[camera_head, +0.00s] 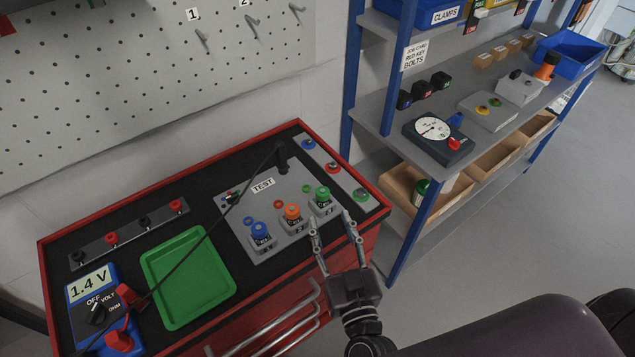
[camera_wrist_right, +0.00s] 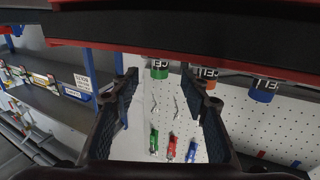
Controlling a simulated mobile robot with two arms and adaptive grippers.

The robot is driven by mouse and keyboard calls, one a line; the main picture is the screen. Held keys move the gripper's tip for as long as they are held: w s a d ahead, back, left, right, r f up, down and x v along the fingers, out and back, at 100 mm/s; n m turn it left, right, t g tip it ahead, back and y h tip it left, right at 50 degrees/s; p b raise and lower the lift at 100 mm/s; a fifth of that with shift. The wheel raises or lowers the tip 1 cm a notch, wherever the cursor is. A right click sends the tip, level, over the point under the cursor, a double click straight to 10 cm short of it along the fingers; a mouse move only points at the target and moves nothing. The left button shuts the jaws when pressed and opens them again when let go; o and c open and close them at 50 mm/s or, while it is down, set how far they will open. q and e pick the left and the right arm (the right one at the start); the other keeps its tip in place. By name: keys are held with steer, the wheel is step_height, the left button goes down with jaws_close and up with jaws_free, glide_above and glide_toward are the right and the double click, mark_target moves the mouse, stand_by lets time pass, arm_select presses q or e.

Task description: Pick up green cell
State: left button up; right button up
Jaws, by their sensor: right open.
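The green cell (camera_head: 323,197) stands upright in the rightmost socket of the grey test panel (camera_head: 240,215). An orange cell (camera_head: 292,212) and a blue cell (camera_head: 260,231) stand in a row to its left. My right gripper (camera_head: 331,220) is open and empty just in front of the green cell, over the cart's front edge. Its fingers point toward the cell, one to each side. In the right wrist view the green cell (camera_wrist_right: 159,70) shows between the fingertips (camera_wrist_right: 159,84), with orange and blue cells to the right. Whether a finger touches it is unclear. My left gripper is not visible.
A green tray (camera_head: 188,277) and a blue meter (camera_head: 93,300) reading 1.4 V lie left. The cart's red rim (camera_head: 356,172) and a blue shelf post (camera_head: 412,235) are close on the right.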

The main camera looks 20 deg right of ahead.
mark_target(324, 201)
steer(key=shift+w, duration=0.5)
steer(key=shift+w+r+p, duration=0.25)
steer(key=shift+w+p, duration=0.15)
steer(key=shift+w, duration=0.65)
steer(key=w, duration=0.3)
steer(key=w+p, duration=0.1)
steer(key=w, duration=0.1)
steer(key=shift+d, duration=0.25)
steer(key=shift+c, duration=0.3)
jaws_close()
